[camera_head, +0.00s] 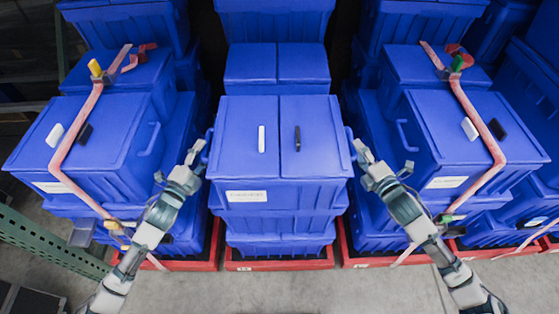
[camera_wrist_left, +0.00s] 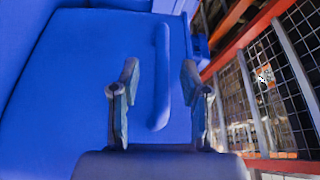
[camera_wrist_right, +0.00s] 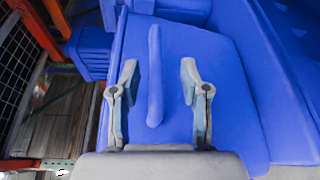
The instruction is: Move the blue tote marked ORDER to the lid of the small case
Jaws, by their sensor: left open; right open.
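A blue tote (camera_head: 238,170) with a two-part lid stands on top of the middle stack. A white label is on its front, with print too small to read. My left gripper (camera_head: 197,153) is at its left side, open. In the left wrist view, the side handle (camera_wrist_left: 162,80) lies between the spread fingers. My right gripper (camera_head: 360,153) is at its right side, open. In the right wrist view, the other side handle (camera_wrist_right: 155,80) lies between the spread fingers. I cannot tell which thing is the small case.
Strapped blue totes stand on the left (camera_head: 110,130) and right (camera_head: 440,130), with pink straps over them. More blue totes (camera_head: 276,64) stand behind. Red bases (camera_head: 280,265) carry the stacks. A green perforated beam (camera_head: 50,242) is at lower left. The floor (camera_head: 310,290) in front is clear.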

